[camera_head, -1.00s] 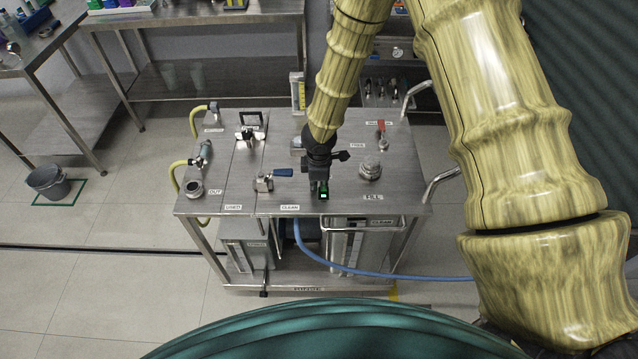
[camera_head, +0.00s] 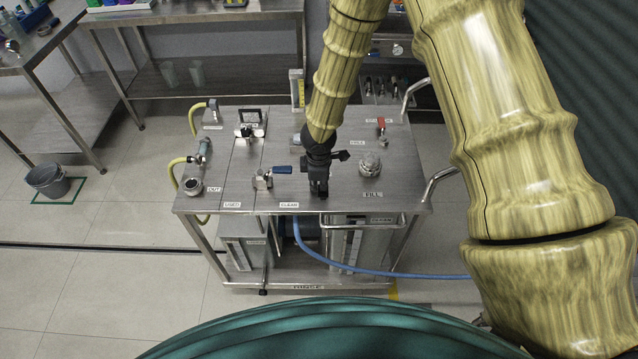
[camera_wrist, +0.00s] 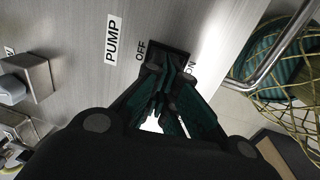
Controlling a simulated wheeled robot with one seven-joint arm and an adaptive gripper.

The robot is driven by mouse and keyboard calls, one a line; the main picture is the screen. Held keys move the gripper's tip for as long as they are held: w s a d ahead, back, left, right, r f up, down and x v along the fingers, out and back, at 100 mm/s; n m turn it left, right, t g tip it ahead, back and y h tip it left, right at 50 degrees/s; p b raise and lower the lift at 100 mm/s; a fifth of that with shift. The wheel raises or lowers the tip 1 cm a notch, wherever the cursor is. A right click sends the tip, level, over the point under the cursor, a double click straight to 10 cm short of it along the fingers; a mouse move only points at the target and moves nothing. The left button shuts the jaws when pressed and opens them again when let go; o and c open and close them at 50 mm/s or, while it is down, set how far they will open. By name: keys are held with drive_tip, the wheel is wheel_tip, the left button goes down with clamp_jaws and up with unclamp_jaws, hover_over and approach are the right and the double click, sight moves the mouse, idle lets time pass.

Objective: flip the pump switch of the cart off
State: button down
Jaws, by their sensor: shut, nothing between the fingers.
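The cart (camera_head: 240,180) is a steel trolley with a flat top. The pump switch (camera_wrist: 181,50) shows in the wrist view as a dark plate between the printed words OFF and ON, beside the PUMP label (camera_wrist: 113,40). My gripper (camera_wrist: 170,70) is shut and empty, its fingertips over the switch and hiding most of it, so its lever position cannot be read. Whether the fingertips touch it is unclear. In the head view my gripper (camera_head: 319,190) points down at the front edge of the cart top, and no green light shows there.
A blue-handled valve (camera_head: 282,170) stands left of my gripper, and a round metal cap (camera_head: 370,164) stands right. A red-handled valve (camera_head: 381,124) is farther back. A blue hose (camera_head: 400,275) hangs below the front edge. A bent handle rail (camera_head: 436,183) sticks out at right.

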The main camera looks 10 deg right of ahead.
drive_tip(key=shift+s+a, duration=0.1)
drive_tip(key=shift+s, duration=0.15)
drive_tip(key=shift+r, duration=0.1)
drive_tip(key=r+p, duration=0.2)
drive_tip(key=r, duration=0.1)
drive_tip(key=r+p, duration=0.1)
drive_tip(key=p, duration=0.1)
drive_tip(key=shift+w+r, duration=0.25)
drive_tip(key=shift+w+r+b, duration=0.1)
drive_tip(key=shift+r+b, duration=0.1)
drive_tip(key=shift+b, duration=0.25)
wheel_tip(320, 180, up, 9)
drive_tip(key=b, duration=0.1)
drive_tip(key=shift+w+d+b, duration=0.25)
drive_tip(key=shift+w+b, duration=0.15)
drive_tip(key=shift+w, duration=0.05)
drive_tip(key=shift+f, duration=0.15)
